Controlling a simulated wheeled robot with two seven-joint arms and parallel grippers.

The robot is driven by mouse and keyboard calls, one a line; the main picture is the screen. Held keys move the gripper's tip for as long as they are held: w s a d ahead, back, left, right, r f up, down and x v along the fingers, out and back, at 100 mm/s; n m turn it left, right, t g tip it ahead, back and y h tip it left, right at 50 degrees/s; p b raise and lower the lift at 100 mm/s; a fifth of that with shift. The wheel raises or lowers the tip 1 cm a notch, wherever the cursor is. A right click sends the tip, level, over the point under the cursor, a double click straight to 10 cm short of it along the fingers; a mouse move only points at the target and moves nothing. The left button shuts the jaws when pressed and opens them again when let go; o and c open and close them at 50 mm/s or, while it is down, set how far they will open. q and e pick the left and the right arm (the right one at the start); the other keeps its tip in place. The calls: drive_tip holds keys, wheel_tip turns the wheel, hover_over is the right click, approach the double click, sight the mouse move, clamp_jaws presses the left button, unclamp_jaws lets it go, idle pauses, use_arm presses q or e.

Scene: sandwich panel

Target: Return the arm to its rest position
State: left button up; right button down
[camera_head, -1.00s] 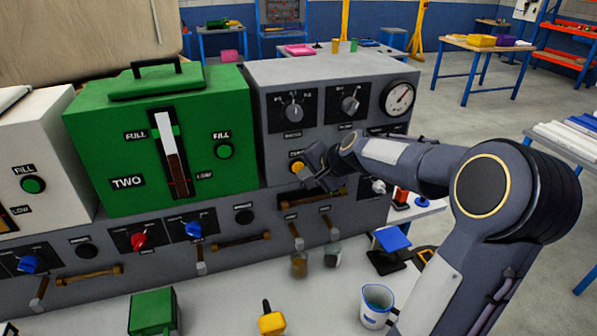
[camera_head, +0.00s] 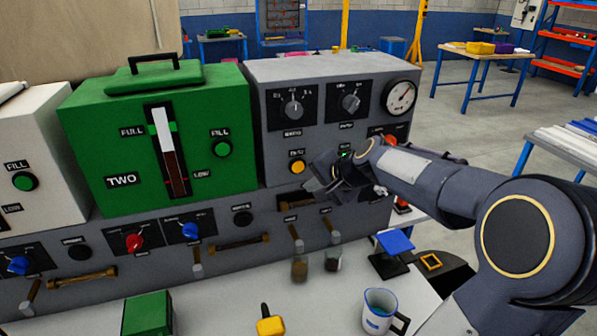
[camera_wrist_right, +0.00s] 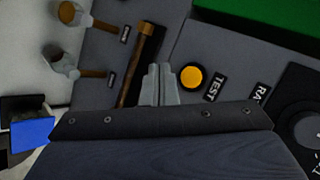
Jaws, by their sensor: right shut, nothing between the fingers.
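My right arm reaches in from the right in the head view. Its gripper (camera_head: 318,186) is in front of the grey panel (camera_head: 275,145), just right of and below the yellow button (camera_head: 297,167). In the right wrist view the two fingers (camera_wrist_right: 160,84) are shut together with nothing between them. There the yellow TEST button (camera_wrist_right: 191,77) is just right of the fingertips, and a brown-handled bar (camera_wrist_right: 139,65) is to their left. The gripper appears apart from the button. My left gripper is not in view.
A green tank unit (camera_head: 90,150) stands left of the grey panel. On the white table in front are a mug (camera_head: 377,312), a yellow-handled tool (camera_head: 269,325), a green box (camera_head: 147,314) and a blue-topped stand (camera_head: 395,242).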

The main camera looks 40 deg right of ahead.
idle(0.4)
drive_tip(key=s+a+f+n+g+y, duration=0.1)
drive_tip(key=s+a+n+g+y, duration=0.1)
drive_tip(key=s+a+n, duration=0.8)
drive_tip(key=s+a+f+n+g, duration=0.1)
drive_tip(key=s+a+f, duration=0.2)
drive_tip(key=s+a, duration=0.2)
drive_tip(key=s+a+f+n+g+y, duration=0.1)
drive_tip(key=s+a+f+n, duration=0.1)
drive_tip(key=s+a, duration=0.3)
drive_tip(key=s+f, duration=0.1)
drive_tip(key=s, duration=0.1)
drive_tip(key=shift+s+f, duration=0.2)
drive_tip(key=shift+s, duration=0.1)
idle(1.0)
